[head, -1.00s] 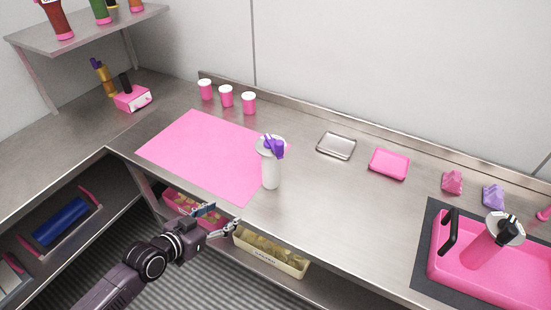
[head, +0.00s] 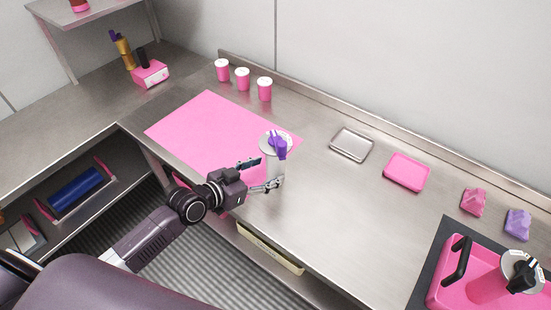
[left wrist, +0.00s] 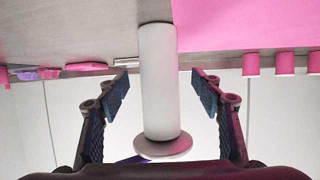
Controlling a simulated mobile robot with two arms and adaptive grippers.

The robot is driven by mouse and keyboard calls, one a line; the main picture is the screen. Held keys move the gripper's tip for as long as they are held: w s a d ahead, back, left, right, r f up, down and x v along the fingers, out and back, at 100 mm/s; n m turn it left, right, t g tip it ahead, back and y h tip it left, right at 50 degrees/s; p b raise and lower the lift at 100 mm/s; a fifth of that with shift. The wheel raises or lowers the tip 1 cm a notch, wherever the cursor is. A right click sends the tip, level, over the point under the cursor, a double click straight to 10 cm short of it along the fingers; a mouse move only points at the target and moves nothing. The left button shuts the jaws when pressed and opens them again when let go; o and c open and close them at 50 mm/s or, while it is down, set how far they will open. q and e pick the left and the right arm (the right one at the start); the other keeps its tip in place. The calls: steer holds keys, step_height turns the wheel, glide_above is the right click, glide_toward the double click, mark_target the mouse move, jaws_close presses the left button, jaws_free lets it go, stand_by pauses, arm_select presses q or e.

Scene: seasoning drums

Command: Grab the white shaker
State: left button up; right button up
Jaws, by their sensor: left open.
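The white shaker (head: 266,140) stands upright on the steel counter near the pink mat's right edge, with a round pale lid and a purple part on top. My left gripper (head: 263,174) is open at the shaker, its two fingers spread and covering part of the body in the head view. In the left wrist view, the white shaker (left wrist: 158,80) appears upside down between the open fingers of my left gripper (left wrist: 161,92), with visible gaps on both sides. My right gripper is not in view.
The pink mat (head: 200,130) lies left of the shaker. Several pink-bodied cups, including one (head: 265,90), stand along the back. A steel tray (head: 351,145) and a pink tray (head: 407,172) lie to the right. A pink bin (head: 440,285) holds another shaker.

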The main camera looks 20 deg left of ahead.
mark_target(268, 169)
arm_select(q)
steer(key=x, duration=0.3)
steer(key=shift+w+d+r+p, duration=0.2)
steer(key=shift+w+p, duration=0.15)
steer(key=shift+w+d+f, duration=0.1)
steer(key=shift+w+f, duration=0.05)
steer(key=shift+w, duration=0.05)
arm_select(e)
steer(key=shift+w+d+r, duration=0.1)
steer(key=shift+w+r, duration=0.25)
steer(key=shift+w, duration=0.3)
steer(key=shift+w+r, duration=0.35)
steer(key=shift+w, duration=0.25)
arm_select(q)
steer(key=c, duration=1.5)
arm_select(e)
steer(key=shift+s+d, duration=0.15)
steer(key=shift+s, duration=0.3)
